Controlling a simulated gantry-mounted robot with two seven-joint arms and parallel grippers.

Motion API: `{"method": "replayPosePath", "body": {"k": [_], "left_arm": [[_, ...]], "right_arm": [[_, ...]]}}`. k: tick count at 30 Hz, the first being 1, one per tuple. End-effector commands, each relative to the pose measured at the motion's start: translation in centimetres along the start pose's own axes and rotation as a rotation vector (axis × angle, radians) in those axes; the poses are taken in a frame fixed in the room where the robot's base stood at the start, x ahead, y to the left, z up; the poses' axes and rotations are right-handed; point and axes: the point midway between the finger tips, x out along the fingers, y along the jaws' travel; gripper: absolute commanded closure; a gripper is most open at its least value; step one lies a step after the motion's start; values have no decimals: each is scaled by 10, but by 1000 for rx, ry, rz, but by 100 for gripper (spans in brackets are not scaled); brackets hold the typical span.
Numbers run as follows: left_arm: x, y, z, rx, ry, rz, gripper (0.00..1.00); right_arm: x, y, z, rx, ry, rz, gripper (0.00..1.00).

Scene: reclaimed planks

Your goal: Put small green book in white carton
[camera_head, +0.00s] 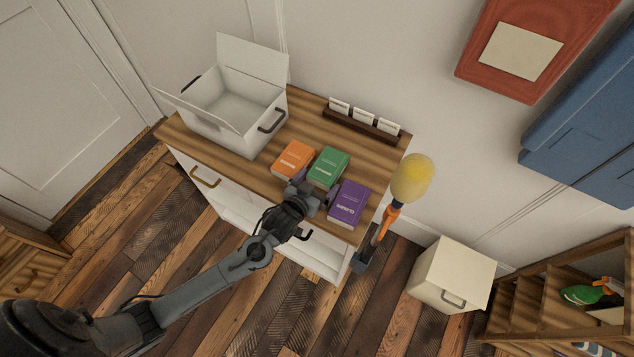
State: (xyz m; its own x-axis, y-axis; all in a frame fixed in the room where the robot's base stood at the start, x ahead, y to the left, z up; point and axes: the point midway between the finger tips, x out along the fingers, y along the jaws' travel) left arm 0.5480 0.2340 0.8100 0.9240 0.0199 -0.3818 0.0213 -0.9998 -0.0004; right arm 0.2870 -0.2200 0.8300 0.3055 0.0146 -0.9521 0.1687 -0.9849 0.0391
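The small green book (329,167) lies on the wooden top of a white cabinet, between an orange book and a purple book. My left gripper (318,187) is at the green book's near edge. Its fingers are apart, one towards the orange book's side and one towards the purple book's side. Whether they touch the green book is hard to tell. The white carton (240,137) stands open at the left end of the cabinet top, flaps raised, and its visible inside looks empty. My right gripper is not in view.
The orange book (293,158) and purple book (348,204) flank the green one closely. A dark rack with white cards (362,126) stands at the back edge. The wooden top (310,131) is bare between carton and rack. A yellow-headed duster (411,178) stands beyond the right edge.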

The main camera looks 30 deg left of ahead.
Motion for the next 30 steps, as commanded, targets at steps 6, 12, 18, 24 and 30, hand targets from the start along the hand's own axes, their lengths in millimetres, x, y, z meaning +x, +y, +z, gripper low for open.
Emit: {"method": "replayPosePath", "body": {"k": [6, 12, 18, 24, 30], "left_arm": [[-7, 0, -3, 0, -1, 0, 0], [-37, 0, -4, 0, -2, 1, 0], [-75, 0, -3, -1, -3, 1, 0], [-104, 0, -3, -1, -2, 0, 0], [-119, 0, -3, 0, -1, 0, 0]], "right_arm": [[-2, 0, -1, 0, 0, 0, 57], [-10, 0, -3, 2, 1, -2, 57], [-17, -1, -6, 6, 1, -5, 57], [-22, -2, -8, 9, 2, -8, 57], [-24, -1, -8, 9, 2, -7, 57]]}}
